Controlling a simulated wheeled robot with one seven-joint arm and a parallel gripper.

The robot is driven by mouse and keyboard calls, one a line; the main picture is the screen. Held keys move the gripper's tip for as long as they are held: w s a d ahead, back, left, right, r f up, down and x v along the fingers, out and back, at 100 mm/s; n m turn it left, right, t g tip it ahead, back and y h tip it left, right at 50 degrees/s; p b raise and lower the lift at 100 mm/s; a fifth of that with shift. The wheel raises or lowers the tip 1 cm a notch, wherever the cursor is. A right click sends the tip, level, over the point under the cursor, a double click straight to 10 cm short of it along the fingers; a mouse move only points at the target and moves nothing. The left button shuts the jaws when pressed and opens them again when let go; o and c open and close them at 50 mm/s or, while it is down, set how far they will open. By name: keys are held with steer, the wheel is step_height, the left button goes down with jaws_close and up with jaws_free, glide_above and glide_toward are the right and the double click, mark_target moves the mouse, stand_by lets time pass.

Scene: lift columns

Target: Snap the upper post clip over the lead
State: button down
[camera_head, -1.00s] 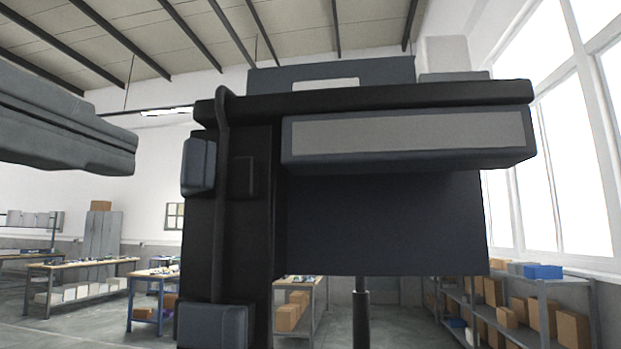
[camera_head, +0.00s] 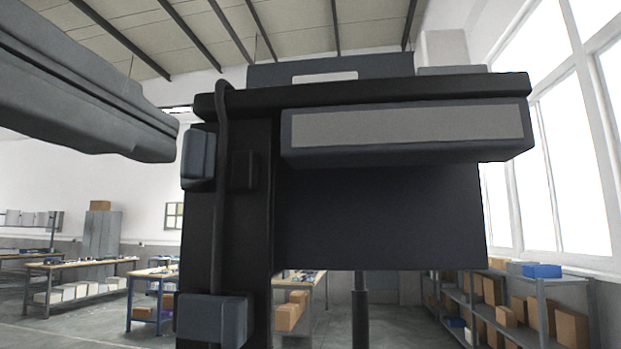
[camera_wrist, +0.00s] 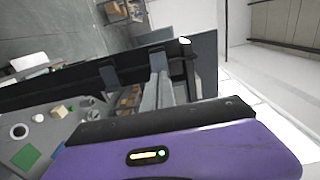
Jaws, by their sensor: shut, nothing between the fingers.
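In the head view the lead (camera_head: 221,215) runs down the face of the black post (camera_head: 197,250). The upper post clip (camera_head: 198,158), a blue-grey block, sits at the post's left edge, beside the lead and not over it. A small dark block (camera_head: 243,171) is on the lead's other side. The lower clip (camera_head: 214,320) covers the lead. My gripper is outside the head view; only my grey arm shows at left. In the wrist view my gripper (camera_wrist: 158,62) appears shut and empty, its grey fingers in front of a black bar. I cannot surely identify the upper clip there.
A black top rail (camera_head: 370,93) and a grey-faced box (camera_head: 410,128) project right from the post, above a dark panel (camera_head: 380,215). Workbenches (camera_head: 80,266) and a loaded shelf (camera_head: 540,283) stand far behind. Open air lies left of the post below my arm.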

steer(key=shift+w, duration=0.1)
stand_by(0.3)
steer(key=shift+w, duration=0.35)
steer(key=shift+w+d, duration=0.1)
steer(key=shift+w, duration=0.2)
steer(key=shift+s, duration=0.15)
steer(key=s, duration=0.6)
steer(key=shift+s+a, duration=0.3)
steer(key=shift+s, duration=0.05)
stand_by(0.7)
